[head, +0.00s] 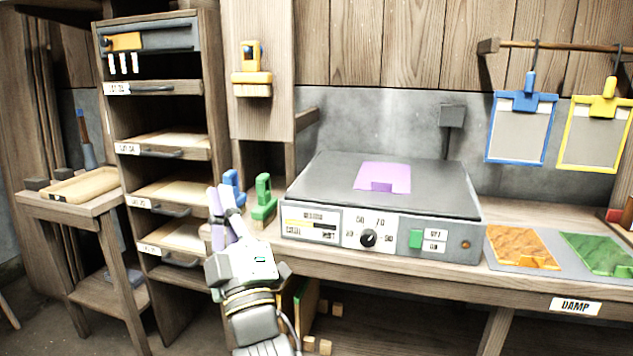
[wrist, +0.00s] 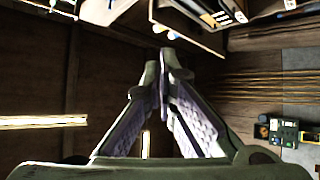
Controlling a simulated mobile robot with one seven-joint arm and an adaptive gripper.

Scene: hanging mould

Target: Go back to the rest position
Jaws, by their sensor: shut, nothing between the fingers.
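My gripper (head: 222,205) is shut and empty, raised in front of the bench, left of the hot plate in the head view. In the wrist view its fingers (wrist: 165,65) meet at the tips with nothing between them. The wrist camera looks across the room toward dark wooden planks. Part of the bench front edge behind my gripper is hidden in the head view.
A hot plate (head: 300,190) with a purple sheet (head: 383,172) stands on the bench. Blue (head: 235,190) and green (head: 264,200) clamps stand close behind my gripper. A drawer rack (head: 215,80) is at left. Blue (head: 520,125) and yellow (head: 597,130) framed moulds hang at right.

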